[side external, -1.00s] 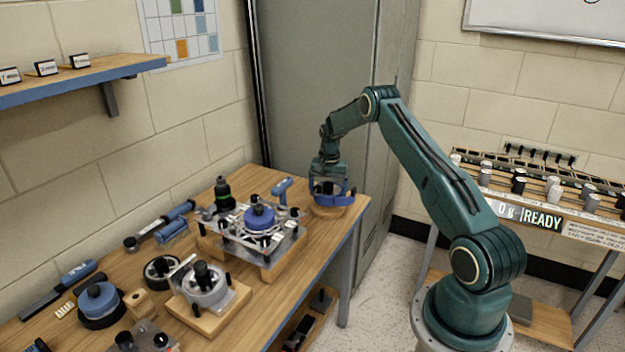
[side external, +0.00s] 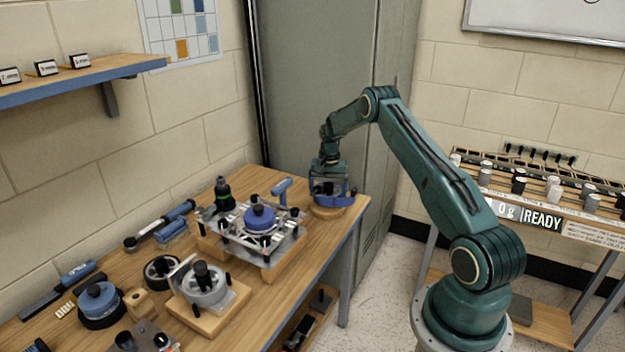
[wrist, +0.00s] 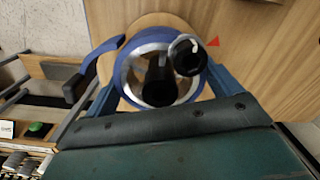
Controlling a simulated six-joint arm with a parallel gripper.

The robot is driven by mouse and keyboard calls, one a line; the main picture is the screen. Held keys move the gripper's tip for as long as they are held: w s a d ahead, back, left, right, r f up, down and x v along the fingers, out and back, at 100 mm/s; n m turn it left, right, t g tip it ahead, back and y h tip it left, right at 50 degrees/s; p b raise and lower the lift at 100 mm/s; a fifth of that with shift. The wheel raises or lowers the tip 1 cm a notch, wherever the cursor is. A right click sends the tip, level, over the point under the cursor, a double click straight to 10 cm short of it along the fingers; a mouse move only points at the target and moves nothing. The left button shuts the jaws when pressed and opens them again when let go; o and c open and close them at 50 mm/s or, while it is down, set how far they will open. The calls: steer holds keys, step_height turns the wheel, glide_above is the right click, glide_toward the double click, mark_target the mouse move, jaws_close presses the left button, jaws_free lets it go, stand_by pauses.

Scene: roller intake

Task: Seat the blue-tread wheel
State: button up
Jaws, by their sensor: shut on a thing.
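The blue-tread wheel (wrist: 121,74) has a blue rim, a silver inner face and a dark hub. It sits at a round wooden base (wrist: 108,68) on the far right corner of the bench. My gripper (side external: 330,190) is down around it, with blue fingers on both sides, shut on the wheel. In the side view the wheel is mostly hidden by the gripper. A black round knob (wrist: 187,57) stands at the wheel's upper right in the wrist view, and a curved blue arm (wrist: 88,78) reaches out at its left. Whether the wheel is fully down, I cannot tell.
A metal fixture (side external: 285,249) with a blue-topped part (side external: 260,218) stands left of my gripper. A grey roller on a wooden block (side external: 205,290) and another blue wheel (side external: 98,302) lie nearer. A red marker (wrist: 213,42) is on the bench. The bench edge is close.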

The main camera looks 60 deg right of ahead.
steer(key=shift+f, duration=1.15)
stand_by(0.4)
steer(key=o, duration=1.1)
steer(key=shift+c, duration=0.2)
steer(key=shift+r, duration=0.15)
steer(key=shift+r, duration=1.3)
steer(key=shift+o, duration=0.3)
steer(key=shift+r, duration=0.15)
step_height(320, 180, up, 12)
